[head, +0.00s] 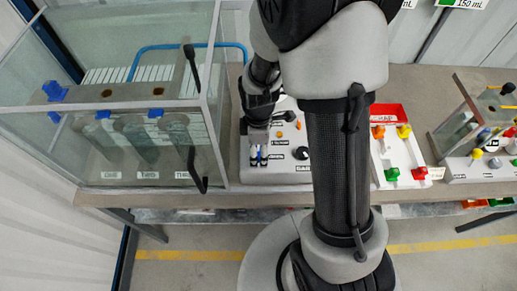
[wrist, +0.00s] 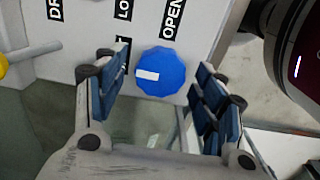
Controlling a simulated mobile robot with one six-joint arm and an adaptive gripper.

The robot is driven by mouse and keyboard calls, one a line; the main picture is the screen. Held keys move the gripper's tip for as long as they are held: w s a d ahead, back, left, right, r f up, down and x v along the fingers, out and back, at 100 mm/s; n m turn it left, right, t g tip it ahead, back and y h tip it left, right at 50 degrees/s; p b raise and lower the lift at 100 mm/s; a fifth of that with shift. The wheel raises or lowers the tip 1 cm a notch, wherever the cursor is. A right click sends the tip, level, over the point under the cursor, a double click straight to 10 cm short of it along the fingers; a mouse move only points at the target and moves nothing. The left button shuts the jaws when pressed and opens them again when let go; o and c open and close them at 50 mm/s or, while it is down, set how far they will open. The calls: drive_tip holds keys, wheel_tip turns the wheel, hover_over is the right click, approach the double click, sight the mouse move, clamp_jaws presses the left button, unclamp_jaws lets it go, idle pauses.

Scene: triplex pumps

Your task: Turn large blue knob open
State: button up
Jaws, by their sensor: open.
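The large blue knob (wrist: 160,72) is a faceted round knob with a white bar mark on its left half, on a pale panel (wrist: 105,20). A black label reading OPEN (wrist: 172,18) is just above it in the wrist view. My gripper (wrist: 166,68) is open, with one blue-padded finger on each side of the knob. Gaps show between the knob and both fingers, so it is not gripped.
A glass tank (head: 150,150) with black handles stands left of the panel box. A tray with coloured valves (head: 398,155) and another glass unit (head: 480,125) stand to the right. A yellow knob (wrist: 3,66) is at the wrist view's left edge.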

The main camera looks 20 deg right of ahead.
drive_tip(key=shift+c, duration=0.4)
drive_tip(key=c, duration=1)
drive_tip(key=m, duration=1.3)
drive_tip(key=shift+m, duration=2.5)
